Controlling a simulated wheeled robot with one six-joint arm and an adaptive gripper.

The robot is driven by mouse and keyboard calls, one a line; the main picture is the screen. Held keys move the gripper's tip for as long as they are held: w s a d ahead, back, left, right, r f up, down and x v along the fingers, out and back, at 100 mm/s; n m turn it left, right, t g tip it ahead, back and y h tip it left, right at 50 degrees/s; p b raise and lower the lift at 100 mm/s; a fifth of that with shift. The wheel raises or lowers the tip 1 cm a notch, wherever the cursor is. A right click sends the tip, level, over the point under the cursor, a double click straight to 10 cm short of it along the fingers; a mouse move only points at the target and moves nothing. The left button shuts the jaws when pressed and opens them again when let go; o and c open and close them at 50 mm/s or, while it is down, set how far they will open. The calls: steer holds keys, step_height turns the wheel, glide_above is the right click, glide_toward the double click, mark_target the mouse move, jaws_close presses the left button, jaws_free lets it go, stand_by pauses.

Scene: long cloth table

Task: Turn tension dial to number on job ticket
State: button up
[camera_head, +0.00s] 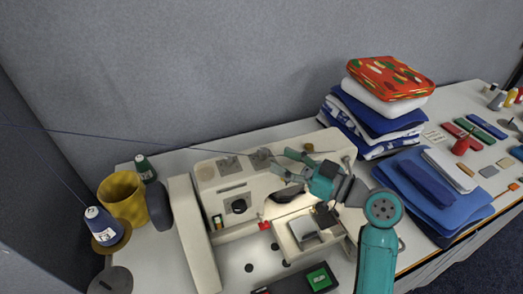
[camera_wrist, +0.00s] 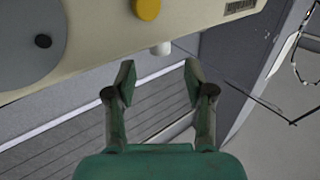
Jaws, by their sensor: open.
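A cream sewing machine (camera_head: 262,185) lies on the table, with a black round knob (camera_head: 239,207) on it. A yellow-brown knob (camera_head: 309,147) is at its far right. A yellow knob (camera_wrist: 147,9) and a short white cylinder (camera_wrist: 160,48) show on the cream body in the wrist view. No numbers are readable, and I cannot tell which is the tension dial. My gripper (camera_head: 283,163) is over the machine, fingers pointing left. In the wrist view its fingers (camera_wrist: 159,74) are open and empty, with the white cylinder just beyond the gap. I cannot identify the job ticket.
Folded fabrics (camera_head: 375,105) and blue cloth (camera_head: 425,190) lie at right. A dark box with a green panel (camera_head: 318,279) is in front.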

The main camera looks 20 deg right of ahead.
mark_target(267, 154)
steer(key=x, duration=0.7)
jaws_close()
